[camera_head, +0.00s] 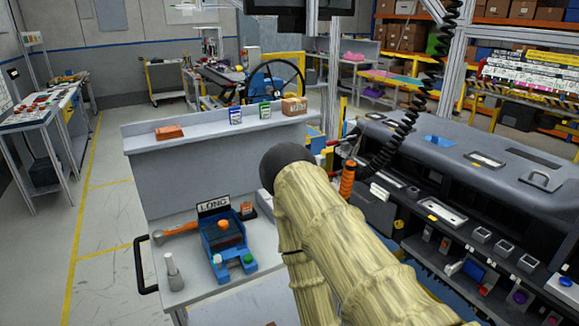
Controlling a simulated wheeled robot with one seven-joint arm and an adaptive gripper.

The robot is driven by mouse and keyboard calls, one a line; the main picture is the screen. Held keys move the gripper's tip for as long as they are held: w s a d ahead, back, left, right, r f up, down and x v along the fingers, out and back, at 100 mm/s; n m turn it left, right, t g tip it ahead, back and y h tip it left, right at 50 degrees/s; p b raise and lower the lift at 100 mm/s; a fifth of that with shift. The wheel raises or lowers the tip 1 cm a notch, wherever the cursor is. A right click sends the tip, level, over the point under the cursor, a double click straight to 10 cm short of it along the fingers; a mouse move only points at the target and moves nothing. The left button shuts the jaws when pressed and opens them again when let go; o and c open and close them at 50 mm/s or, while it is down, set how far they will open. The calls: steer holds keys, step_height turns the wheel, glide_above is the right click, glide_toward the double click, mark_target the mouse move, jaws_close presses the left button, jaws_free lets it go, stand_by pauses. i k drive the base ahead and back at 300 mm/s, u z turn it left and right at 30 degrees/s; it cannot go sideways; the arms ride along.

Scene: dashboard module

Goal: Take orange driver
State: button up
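An orange driver (347,180) hangs upright below a black coiled cable (388,150), right of the middle of the head view. It is between the grey shelf unit and the dashboard module (490,185). My arm, in a beige ribbed sleeve with a black joint, crosses the lower middle, just left of and below the driver in the picture. I cannot make out my gripper; no fingers show, and the sleeve covers part of the bench. I see nothing holding the driver.
A metal post (458,65) stands behind the module. Floor at left is clear.

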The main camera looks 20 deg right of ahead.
mark_target(347, 176)
steer(key=u, duration=1.25)
steer(key=i, duration=0.9)
steer(key=z, duration=2.35)
